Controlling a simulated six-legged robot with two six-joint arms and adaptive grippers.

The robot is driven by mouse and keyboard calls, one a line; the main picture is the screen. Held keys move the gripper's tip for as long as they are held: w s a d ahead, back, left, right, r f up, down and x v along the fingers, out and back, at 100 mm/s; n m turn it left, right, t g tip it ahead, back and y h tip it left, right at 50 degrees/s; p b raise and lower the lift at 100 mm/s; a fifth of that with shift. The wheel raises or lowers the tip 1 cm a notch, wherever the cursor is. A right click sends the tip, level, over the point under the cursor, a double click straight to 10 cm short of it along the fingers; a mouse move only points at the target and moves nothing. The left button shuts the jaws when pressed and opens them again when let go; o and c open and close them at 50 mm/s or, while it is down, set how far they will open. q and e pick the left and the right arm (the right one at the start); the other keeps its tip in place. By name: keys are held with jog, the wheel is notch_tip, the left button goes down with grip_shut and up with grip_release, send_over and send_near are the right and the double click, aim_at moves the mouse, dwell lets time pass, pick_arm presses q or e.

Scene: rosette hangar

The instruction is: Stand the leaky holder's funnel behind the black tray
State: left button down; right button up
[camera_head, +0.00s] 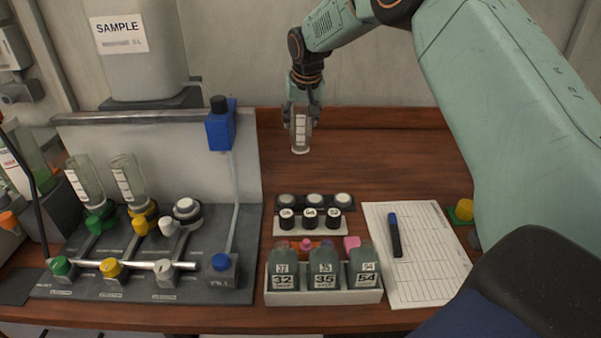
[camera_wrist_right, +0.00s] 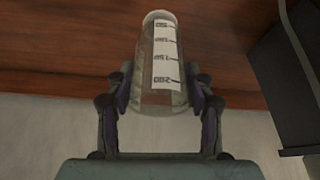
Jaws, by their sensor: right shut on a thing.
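My right gripper (camera_head: 301,110) is shut on a clear funnel (camera_head: 300,136) with a white graduated label. The funnel is upright over the wooden desk, behind the black tray (camera_head: 329,208); I cannot tell whether its lower end touches the desk. In the right wrist view the funnel (camera_wrist_right: 160,60) sits between the two fingers (camera_wrist_right: 160,88). On the grey filter stand, two funnels stand on the green holder (camera_head: 100,219) and the yellow holder (camera_head: 146,212). The white holder (camera_head: 187,209) has no funnel. My left gripper is out of view.
A white rack (camera_head: 325,297) of numbered bottles stands in front of the tray. A paper sheet (camera_head: 420,270) with a marker (camera_head: 394,236) lies to the right. The desk behind the tray is clear.

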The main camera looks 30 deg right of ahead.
aim_at(301, 151)
jog(key=f, duration=0.6)
jog(key=shift+w+d+f, duration=0.2)
jog(key=shift+w+f, duration=0.2)
jog(key=shift+f, duration=0.1)
jog(key=shift+s+a+f+b, duration=0.2)
jog(key=shift+s+f+b, duration=0.1)
jog(key=shift+s+f, duration=0.5)
jog(key=shift+d+f, duration=0.1)
jog(key=shift+f, duration=0.35)
jog(key=shift+w+d+f, duration=0.1)
jog(key=shift+w+f, duration=0.3)
jog(key=shift+w, duration=0.2)
jog(key=o, duration=0.8)
jog(key=shift+w+f, duration=0.1)
jog(key=shift+c, duration=0.2)
jog(key=o, duration=0.3)
jog(key=shift+s+r, duration=0.25)
jog(key=shift+o, duration=0.5)
jog(key=shift+s+r, duration=0.2)
jog(key=shift+s, duration=0.05)
jog(key=shift+w+f, duration=0.25)
jog(key=shift+w, duration=0.15)
jog(key=p+v, duration=0.1)
jog(key=v, duration=1)
jog(key=shift+s+r, duration=0.5)
jog(key=shift+r, duration=0.1)
